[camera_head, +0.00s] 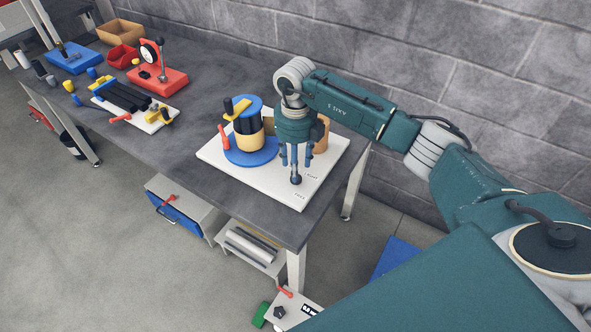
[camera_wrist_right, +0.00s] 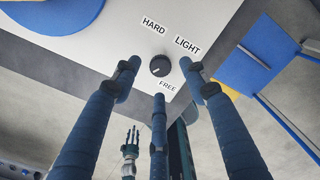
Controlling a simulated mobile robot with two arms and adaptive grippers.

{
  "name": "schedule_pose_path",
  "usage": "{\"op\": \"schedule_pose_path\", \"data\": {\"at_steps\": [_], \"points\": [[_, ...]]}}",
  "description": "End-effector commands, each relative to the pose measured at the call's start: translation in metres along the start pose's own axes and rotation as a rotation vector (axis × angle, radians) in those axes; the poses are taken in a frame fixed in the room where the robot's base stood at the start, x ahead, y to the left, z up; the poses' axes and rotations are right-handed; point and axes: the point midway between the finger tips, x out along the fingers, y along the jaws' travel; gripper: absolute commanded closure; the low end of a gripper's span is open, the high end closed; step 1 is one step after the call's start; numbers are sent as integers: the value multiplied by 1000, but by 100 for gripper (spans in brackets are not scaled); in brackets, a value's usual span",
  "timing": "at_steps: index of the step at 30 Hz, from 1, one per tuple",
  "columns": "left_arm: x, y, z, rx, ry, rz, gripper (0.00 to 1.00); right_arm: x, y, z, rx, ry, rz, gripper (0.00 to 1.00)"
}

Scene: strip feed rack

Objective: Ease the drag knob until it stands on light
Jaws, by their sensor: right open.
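The drag knob (camera_wrist_right: 159,66) is a small dark round knob on a white board (camera_head: 226,165). Labels HARD (camera_wrist_right: 153,26), LIGHT (camera_wrist_right: 188,45) and FREE (camera_wrist_right: 167,86) surround it. A faint pale mark on the knob seems to point to the lower left in the wrist view, away from LIGHT; it is too small to be sure. My right gripper (camera_wrist_right: 159,75) is open above the knob, its three fingers spread around it without visible contact. In the head view my right gripper (camera_head: 295,168) hides most of the knob. My left gripper (camera_wrist_right: 130,145) shows small in the wrist view.
A blue and yellow spool stand (camera_head: 250,125) is on the board left of my right gripper. The board lies near the bench (camera_head: 200,180) corner. Farther left are a black feeder (camera_head: 128,97), a red gauge stand (camera_head: 165,78) and bins. Bare bench lies between.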

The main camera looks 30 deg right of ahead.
Motion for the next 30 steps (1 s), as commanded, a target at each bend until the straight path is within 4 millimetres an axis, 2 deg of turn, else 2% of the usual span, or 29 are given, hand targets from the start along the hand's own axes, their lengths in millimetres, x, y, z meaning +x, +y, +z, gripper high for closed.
{"op": "schedule_pose_path", "data": {"at_steps": [3, 7, 18, 20, 25, 30], "points": [[-7, 0, 0, 0, 0, 0, 60, 18, 1, -1, -1, 3, 1, 56], [-9, 0, -1, 0, 0, 0, 60, 33, 1, 0, -1, 2, 2, 56], [-9, 0, -1, 0, 0, 0, 60, 40, 1, 0, -2, -1, 2, 56], [-9, 0, -1, 0, 0, 0, 60, 40, 1, 0, -2, -1, 2, 64], [-9, 0, -1, 0, 0, 0, 60, 40, 1, 1, -1, -2, 2, 98], [-9, 0, -1, 0, 0, 0, 60, 39, 0, 1, -1, -5, 2, 100]]}}
